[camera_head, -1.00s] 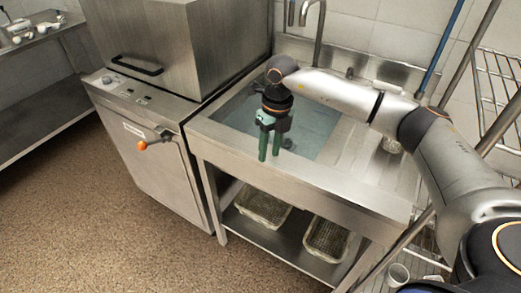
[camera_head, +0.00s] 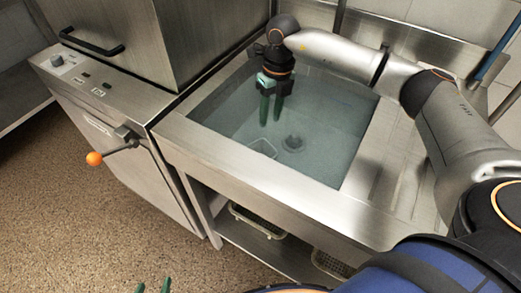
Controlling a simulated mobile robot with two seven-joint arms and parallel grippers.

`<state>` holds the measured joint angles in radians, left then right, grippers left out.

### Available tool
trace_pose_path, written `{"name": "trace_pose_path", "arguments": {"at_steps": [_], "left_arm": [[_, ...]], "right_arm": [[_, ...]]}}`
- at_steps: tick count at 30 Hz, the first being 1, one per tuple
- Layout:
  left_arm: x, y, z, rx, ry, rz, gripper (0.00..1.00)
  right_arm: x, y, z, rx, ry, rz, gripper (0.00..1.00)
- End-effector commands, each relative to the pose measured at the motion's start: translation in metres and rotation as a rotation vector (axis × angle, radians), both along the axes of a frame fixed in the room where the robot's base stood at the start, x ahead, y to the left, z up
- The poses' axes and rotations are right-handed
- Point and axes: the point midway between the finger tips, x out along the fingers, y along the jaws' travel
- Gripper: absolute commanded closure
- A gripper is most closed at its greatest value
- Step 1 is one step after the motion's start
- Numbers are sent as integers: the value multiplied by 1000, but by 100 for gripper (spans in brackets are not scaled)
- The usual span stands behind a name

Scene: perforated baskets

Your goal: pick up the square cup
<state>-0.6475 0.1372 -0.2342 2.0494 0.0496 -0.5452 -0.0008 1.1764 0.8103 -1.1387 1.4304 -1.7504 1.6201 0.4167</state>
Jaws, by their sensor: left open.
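A faint, pale, squarish outline (camera_head: 262,148) lies in the sink basin, left of the drain. It looks like a clear square cup, but it is too faint to be sure. My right gripper (camera_head: 270,118) hangs over the basin with its green fingers pointing down. Its fingers are a little apart, with nothing seen between them. It is above the squarish outline in the picture and apart from it. My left gripper (camera_head: 153,287) shows only its two green fingertips at the bottom edge. They are apart and empty, in front of the floor.
The steel sink counter (camera_head: 240,160) has a raised front rim around the basin. A drain (camera_head: 293,143) is in the basin floor. A dishwasher (camera_head: 105,110) with an orange-knobbed lever (camera_head: 94,158) stands to the left.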

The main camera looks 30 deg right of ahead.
Motion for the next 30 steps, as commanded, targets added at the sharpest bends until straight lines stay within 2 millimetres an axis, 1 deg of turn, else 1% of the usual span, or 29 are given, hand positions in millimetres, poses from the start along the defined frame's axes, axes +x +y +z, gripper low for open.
{"name": "trace_pose_path", "arguments": {"at_steps": [1,5,8,12,15,18,23,26,30], "left_arm": [[0,-2,-6,-1,-2,-5,31],[0,-3,-6,0,-2,-13,31],[-1,-2,-7,1,0,-13,31],[-6,-1,-13,5,10,-14,31],[-8,0,-17,8,16,-13,31],[-9,2,-19,10,18,-11,31],[-8,3,-20,11,16,-9,31],[-8,4,-22,12,14,-9,31],[-7,4,-26,14,11,-8,31]], "right_arm": [[0,0,-7,0,-1,1,60],[0,1,-15,0,1,1,60],[-1,2,-30,0,3,0,60],[-2,5,-56,0,4,1,60],[-1,7,-71,0,2,0,60],[-1,8,-79,1,1,1,60],[-1,8,-87,1,1,1,60],[-1,7,-99,0,2,-1,60],[-1,6,-122,0,3,0,60]]}}
